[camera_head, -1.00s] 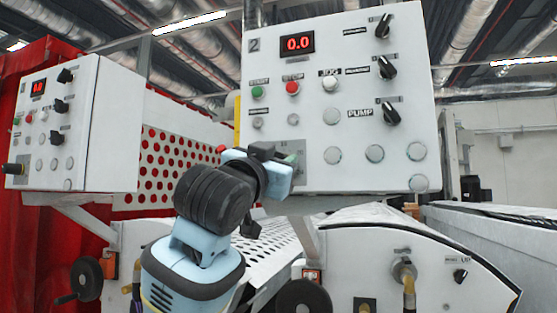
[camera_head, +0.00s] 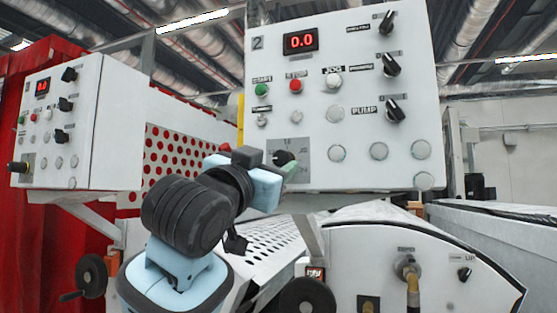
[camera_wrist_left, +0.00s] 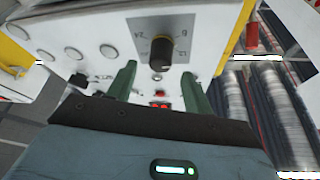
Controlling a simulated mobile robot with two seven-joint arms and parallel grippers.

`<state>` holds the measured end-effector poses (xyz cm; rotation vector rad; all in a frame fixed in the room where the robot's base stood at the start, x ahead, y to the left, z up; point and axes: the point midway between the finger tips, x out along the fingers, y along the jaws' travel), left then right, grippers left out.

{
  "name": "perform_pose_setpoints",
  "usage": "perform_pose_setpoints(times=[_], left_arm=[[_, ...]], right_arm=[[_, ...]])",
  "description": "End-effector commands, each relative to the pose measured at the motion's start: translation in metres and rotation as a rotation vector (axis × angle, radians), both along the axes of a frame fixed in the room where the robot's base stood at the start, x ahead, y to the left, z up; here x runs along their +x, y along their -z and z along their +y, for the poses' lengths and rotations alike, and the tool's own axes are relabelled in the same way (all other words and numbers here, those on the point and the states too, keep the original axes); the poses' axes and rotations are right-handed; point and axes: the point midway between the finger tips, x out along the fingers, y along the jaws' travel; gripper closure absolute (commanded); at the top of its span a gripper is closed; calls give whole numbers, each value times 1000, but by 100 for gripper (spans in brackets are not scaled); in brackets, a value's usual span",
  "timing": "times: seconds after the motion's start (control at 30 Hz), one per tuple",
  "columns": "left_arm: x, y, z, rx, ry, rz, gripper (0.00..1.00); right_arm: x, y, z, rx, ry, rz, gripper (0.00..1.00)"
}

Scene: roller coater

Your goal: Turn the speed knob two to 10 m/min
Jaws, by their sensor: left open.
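Speed knob two is a black knob (camera_head: 282,158) on a grey dial plate (camera_head: 304,150) at the lower left of the white panel marked 2 (camera_head: 350,75). The red display (camera_head: 300,41) reads 0.0. In the left wrist view the knob (camera_wrist_left: 161,52) stands out from its numbered plate. My left gripper (camera_wrist_left: 158,78) is open, its two green fingers apart on either side of the knob's line, with the tips close to it. The knob does not look gripped. In the head view the gripper (camera_head: 288,172) is just below the knob and partly covers the plate. My right gripper is out of view.
A green button (camera_head: 261,90), a red button (camera_head: 295,86) and several black switches sit above and right of the knob. A second panel (camera_head: 110,125) stands at left. A perforated plate (camera_head: 270,245) and a rounded machine housing (camera_head: 430,250) lie below.

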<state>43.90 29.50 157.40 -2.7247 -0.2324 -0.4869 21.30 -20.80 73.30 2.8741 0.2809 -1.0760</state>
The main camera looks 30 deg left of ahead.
Motion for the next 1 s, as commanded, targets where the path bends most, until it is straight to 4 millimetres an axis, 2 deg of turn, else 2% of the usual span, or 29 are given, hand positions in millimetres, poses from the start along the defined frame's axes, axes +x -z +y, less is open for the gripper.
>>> perform_pose_setpoints(times=[0.2,0.37,0.87,1.0], left_arm=[[-21,8,-2,1,1,-1,49],[-25,10,-2,0,0,1,49],[-24,11,-3,0,1,4,49],[-6,31,-6,1,15,38,49]], right_arm=[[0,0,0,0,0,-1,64],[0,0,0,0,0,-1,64],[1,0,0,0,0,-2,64],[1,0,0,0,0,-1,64]])
